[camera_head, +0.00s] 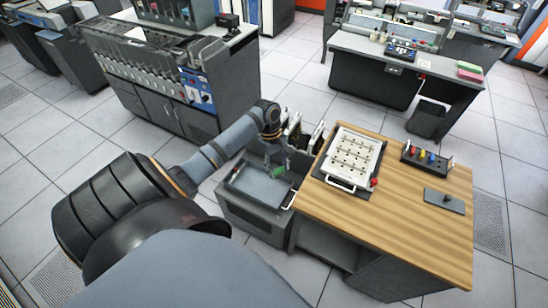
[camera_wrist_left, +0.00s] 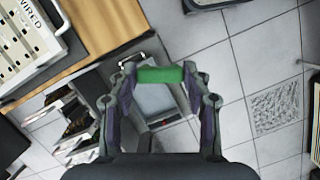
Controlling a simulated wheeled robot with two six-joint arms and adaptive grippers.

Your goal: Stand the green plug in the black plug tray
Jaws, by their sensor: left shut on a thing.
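The green plug (camera_head: 279,171) is between the fingers of my left gripper (camera_head: 275,166). In the left wrist view the plug (camera_wrist_left: 160,74) lies crosswise between the two fingertips, and the gripper is shut on it. The gripper is above a grey open-topped unit, left of the wooden desk, and apart from the desk top. The black plug tray (camera_head: 412,160) lies on the far right part of the desk, with a few coloured plugs standing in it, red, blue and yellow among them. My right gripper is not in view.
The wooden desk (camera_head: 345,215) carries a white panel (camera_head: 351,158) with a red piece at its corner. A dark flat plate with a knob (camera_head: 444,201) lies near the right edge. The front of the desk is clear. The grey unit (camera_head: 250,208) adjoins the desk's left side.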

